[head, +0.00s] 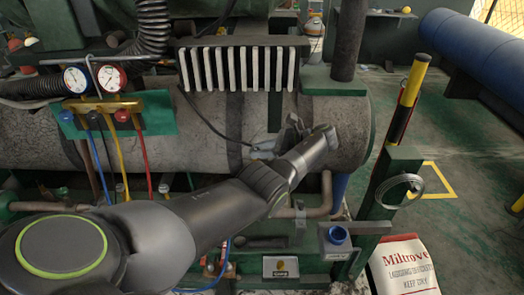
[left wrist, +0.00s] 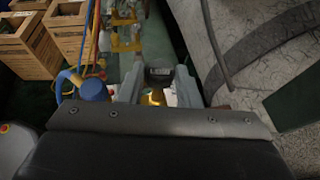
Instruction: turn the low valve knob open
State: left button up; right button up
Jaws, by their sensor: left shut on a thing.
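A blue knob (head: 66,116), which I take for the low valve knob, is on the left of the brass gauge manifold (head: 100,104). A red knob (head: 122,115) is on its right. My left gripper (head: 270,147) is well to the right of the manifold, in front of the big grey cylinder. In the left wrist view its fingers (left wrist: 157,90) are close around a small dark thing (left wrist: 158,74), with yellow showing below it. I cannot tell what it is. The knob's turn angle is too small to read. My right gripper is out of view.
The grey cylinder (head: 330,110) lies behind my left arm. Blue, yellow and red hoses hang below the manifold. A green post (head: 385,200) with a wire coil stands to the right. Wooden crates (left wrist: 32,48) show in the left wrist view.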

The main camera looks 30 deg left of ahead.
pick_arm(q)
jog(key=shift+f, duration=0.1)
jog(key=o, duration=1)
jog(key=shift+b+v, duration=1.85)
jog(key=shift+v, duration=1.9)
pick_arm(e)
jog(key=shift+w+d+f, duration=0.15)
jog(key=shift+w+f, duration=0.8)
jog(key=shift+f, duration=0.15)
